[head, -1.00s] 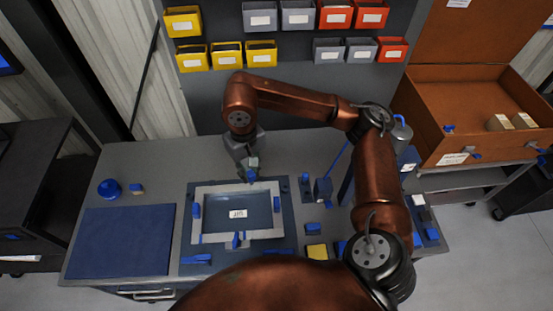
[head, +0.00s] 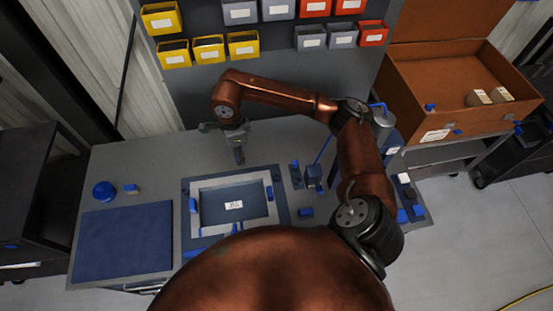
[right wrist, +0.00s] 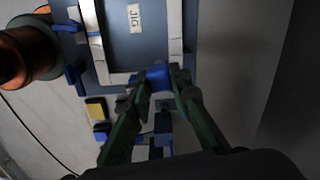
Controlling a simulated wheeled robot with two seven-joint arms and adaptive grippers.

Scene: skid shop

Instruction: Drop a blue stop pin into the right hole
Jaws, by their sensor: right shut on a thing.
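My right gripper (head: 238,158) is above the grey bench just behind the back edge of the jig board. In the right wrist view its fingers (right wrist: 158,74) are shut on a small blue piece (right wrist: 158,78), which looks like a blue stop pin; its lower end is hard to see. The jig (head: 234,186) is a pale frame around a blue-grey floor with a JIG label. Blue pieces stand at its left and right sides (head: 270,193). I cannot make out the right hole in either view. My left gripper is not in view.
A blue mat (head: 122,238) and a blue round item (head: 104,190) lie left of the jig. Yellow bins (head: 208,49) hang behind; an open brown case (head: 440,95) stands at right.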

